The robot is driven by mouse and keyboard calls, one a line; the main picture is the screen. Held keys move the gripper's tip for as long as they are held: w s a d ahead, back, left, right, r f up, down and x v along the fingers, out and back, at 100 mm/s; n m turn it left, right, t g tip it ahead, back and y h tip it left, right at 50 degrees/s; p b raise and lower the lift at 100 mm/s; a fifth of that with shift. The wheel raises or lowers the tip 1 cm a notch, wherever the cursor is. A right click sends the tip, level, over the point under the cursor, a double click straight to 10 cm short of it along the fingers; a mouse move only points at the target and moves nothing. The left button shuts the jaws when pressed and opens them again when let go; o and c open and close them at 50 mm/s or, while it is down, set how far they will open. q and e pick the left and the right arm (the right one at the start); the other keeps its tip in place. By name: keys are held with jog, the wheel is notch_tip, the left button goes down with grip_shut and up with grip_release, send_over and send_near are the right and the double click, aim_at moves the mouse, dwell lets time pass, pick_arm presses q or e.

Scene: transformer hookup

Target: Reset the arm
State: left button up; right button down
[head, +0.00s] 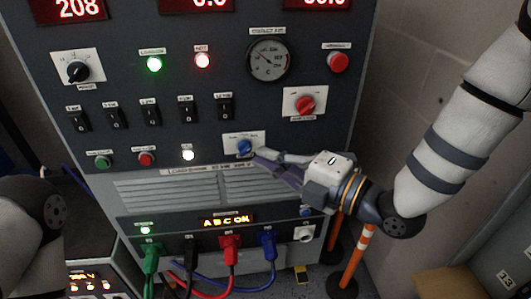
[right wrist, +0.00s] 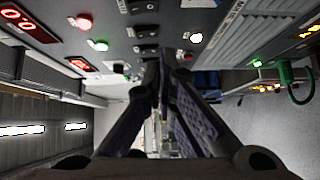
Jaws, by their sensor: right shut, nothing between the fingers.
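My right arm comes in from the right in the head view. My right gripper (head: 262,158) is shut and empty, just in front of the panel beside a blue knob (head: 244,147). Whether its fingertips touch the knob or the panel I cannot tell. In the right wrist view the fingers of the right gripper (right wrist: 158,66) run together at the tips, with nothing seen between them. Part of my left arm shows at the left edge of the head view; its gripper is out of view.
The grey load-bank panel (head: 200,125) carries a dial gauge (head: 270,60), a red rotary knob (head: 305,104) and a row of black switches. Green, black, red and blue plugs with cables (head: 232,262) hang at its bottom. An orange post (head: 352,262) stands at the lower right.

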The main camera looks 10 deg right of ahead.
jog(key=s+d+f+m+g+h+p, duration=0.1)
jog(key=s+d+f+m+g+h, duration=0.25)
jog(key=s+f+m, duration=0.65)
jog(key=s+d+f+m+g+h, duration=0.35)
jog(key=s+f+m, duration=0.2)
jog(key=f, duration=0.75)
pick_arm(q)
jog(key=shift+w+r+t+p, duration=0.35)
jog(key=shift+w+r+t, duration=0.15)
jog(key=shift+w+r, duration=0.55)
pick_arm(e)
jog(key=s+d+f+m+g+h, duration=0.1)
jog(key=s+m, duration=0.3)
jog(key=s, duration=0.4)
jog(key=s+d+f+m+g+h, duration=0.2)
jog(key=s+d+m+g, duration=0.1)
jog(key=s, duration=0.5)
jog(key=s+d+f+m+g+h, duration=0.2)
jog(key=s+d+m+g, duration=0.2)
jog(key=s, duration=0.5)
jog(key=shift+d+f+m, duration=0.15)
jog(key=shift+f+m, duration=0.1)
jog(key=shift+m, duration=0.1)
